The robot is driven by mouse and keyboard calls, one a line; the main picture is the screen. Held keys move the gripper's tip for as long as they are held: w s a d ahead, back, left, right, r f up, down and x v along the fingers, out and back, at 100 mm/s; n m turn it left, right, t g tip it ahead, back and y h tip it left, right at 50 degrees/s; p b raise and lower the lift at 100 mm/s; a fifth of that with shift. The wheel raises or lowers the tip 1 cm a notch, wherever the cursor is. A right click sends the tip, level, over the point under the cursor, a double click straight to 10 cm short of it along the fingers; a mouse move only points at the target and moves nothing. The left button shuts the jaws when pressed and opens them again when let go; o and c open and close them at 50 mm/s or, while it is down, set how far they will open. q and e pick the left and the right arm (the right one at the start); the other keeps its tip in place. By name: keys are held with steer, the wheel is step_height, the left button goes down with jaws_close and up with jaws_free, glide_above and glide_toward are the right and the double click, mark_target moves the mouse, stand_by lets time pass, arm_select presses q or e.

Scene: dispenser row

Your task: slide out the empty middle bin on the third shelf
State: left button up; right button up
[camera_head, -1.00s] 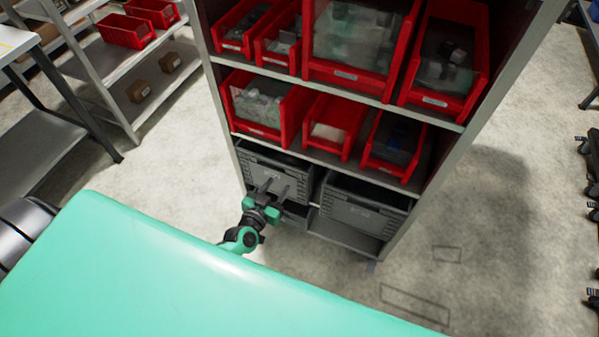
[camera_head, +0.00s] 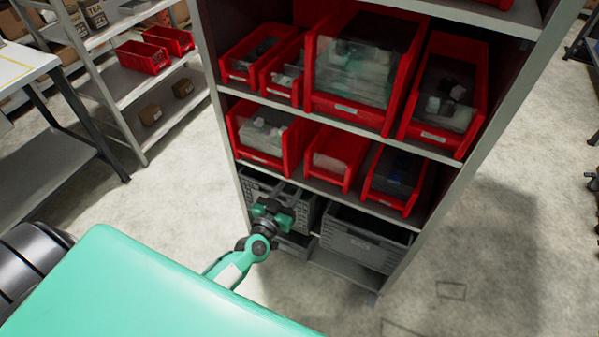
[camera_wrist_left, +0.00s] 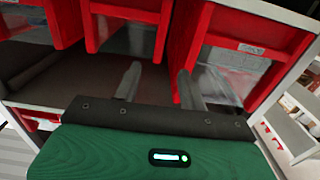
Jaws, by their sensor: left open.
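The middle red bin (camera_head: 335,152) sits on the third shelf between two other red bins, and no items can be made out in it. In the left wrist view, which is upside down, its front (camera_wrist_left: 130,12) is at the top. My left gripper (camera_head: 274,207) is in front of the rack and covers part of the left grey crate in the head view. In the wrist view its two fingers (camera_wrist_left: 158,75) are apart with nothing between them. They point toward the bin row and do not appear to touch a bin. My right gripper is not in view.
Red bins with contents stand on either side, a left one (camera_head: 262,135) and a right one (camera_head: 397,180). Grey crates (camera_head: 365,240) stand below. The rack's grey side post (camera_head: 222,120) is at the left. The floor in front is clear.

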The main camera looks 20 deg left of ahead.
mark_target(306, 163)
arm_select(q)
steer(key=w, duration=1.1)
steer(key=shift+d, duration=0.2)
steer(key=shift+c, duration=0.4)
jaws_close()
